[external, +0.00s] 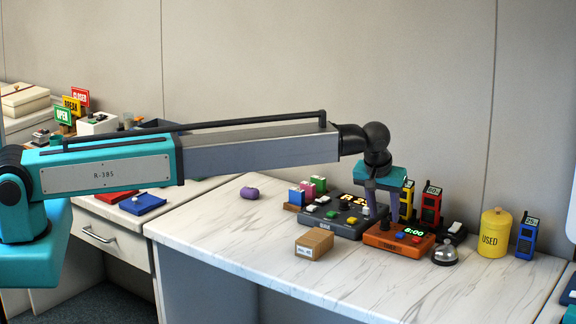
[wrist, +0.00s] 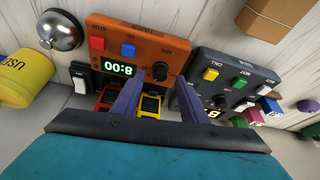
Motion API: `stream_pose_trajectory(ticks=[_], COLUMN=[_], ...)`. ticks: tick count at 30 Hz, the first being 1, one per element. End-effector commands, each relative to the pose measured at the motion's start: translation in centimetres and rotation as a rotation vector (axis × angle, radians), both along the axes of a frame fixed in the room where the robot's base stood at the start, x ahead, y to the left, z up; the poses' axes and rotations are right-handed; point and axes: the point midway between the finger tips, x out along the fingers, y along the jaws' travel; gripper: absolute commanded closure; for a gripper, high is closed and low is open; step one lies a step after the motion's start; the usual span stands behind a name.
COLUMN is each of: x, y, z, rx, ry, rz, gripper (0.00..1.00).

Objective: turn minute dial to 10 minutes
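The orange timer box (external: 380,243) sits on the white marbled counter. Its green display (external: 413,232) reads 8:00. Its black minute dial (wrist: 161,71) shows in the wrist view, with a red button (wrist: 97,43) and a blue button (wrist: 128,50) on the same face. My gripper (external: 387,219) is above the timer, pointing down. In the wrist view the two purple fingers of my gripper (wrist: 160,84) are spread apart, with the dial between and just beyond their tips. Nothing is held. I cannot tell whether a finger touches the dial.
A dark button panel (external: 345,228) stands left of the timer. A silver bell (external: 445,254) and a yellow USED canister (external: 494,233) are on the right. Several handheld radios stand behind. A cardboard box (external: 314,243) lies in front left. The front right counter is clear.

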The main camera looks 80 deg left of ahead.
Motion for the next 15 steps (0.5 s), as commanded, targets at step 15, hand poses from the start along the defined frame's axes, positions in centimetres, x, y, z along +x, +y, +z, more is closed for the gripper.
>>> stream_pose_trajectory(ticks=[15], x=[0.5], y=[0.7], z=[-2.1], rx=[0.0], ry=[0.0], rz=[0.0], gripper=[0.6])
